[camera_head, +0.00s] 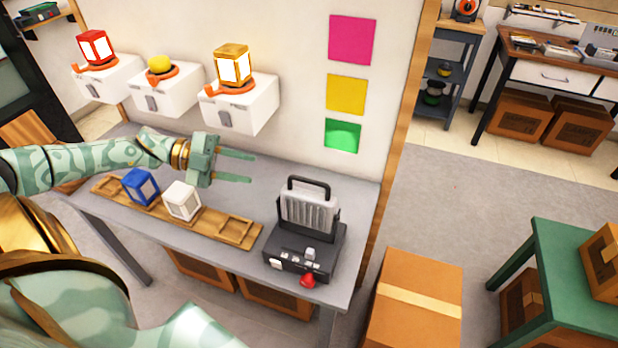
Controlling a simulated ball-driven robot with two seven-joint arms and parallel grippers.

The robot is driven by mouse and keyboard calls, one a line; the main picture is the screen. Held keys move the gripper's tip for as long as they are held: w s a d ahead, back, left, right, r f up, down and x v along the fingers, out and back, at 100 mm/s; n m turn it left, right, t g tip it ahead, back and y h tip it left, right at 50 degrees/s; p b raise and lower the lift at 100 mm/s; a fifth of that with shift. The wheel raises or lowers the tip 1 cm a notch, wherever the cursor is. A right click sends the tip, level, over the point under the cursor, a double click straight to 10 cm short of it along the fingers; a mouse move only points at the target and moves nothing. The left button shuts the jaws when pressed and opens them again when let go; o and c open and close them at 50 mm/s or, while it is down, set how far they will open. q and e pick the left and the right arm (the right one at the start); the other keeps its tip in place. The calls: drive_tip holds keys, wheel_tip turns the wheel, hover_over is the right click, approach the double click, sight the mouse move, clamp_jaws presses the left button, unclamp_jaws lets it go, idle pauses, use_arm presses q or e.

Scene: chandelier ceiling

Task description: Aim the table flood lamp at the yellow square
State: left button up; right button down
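The table flood lamp (308,211) stands at the right end of the grey table, with a black handle and a ribbed grey back towards me. It sits on a black box (291,254) with small switches and a red knob (308,281). Its front face is hidden. The yellow square (346,95) is on the wall between a pink square (352,40) above and a green square (342,136) below. The green square has a brighter rounded patch in its lower part. My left gripper (251,167) is open and empty, left of the lamp and apart from it. My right gripper is not in view.
Wall boxes hold a red lantern (95,48), a yellow ball (159,64) and a gold lantern (232,65). A cardboard box (415,315) stands right of the table.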

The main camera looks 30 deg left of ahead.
sight(297, 178)
use_arm(q)
drive_tip(key=b+x, duration=0.1)
drive_tip(key=x, duration=1.2)
drive_tip(key=shift+w+f+b, duration=0.1)
drive_tip(key=shift+w+b, duration=0.2)
drive_tip(key=shift+b, duration=0.05)
drive_tip(key=shift+w+d+f, duration=0.15)
drive_tip(key=shift+w+d, duration=0.15)
drive_tip(key=shift+d, duration=0.25)
clamp_jaws()
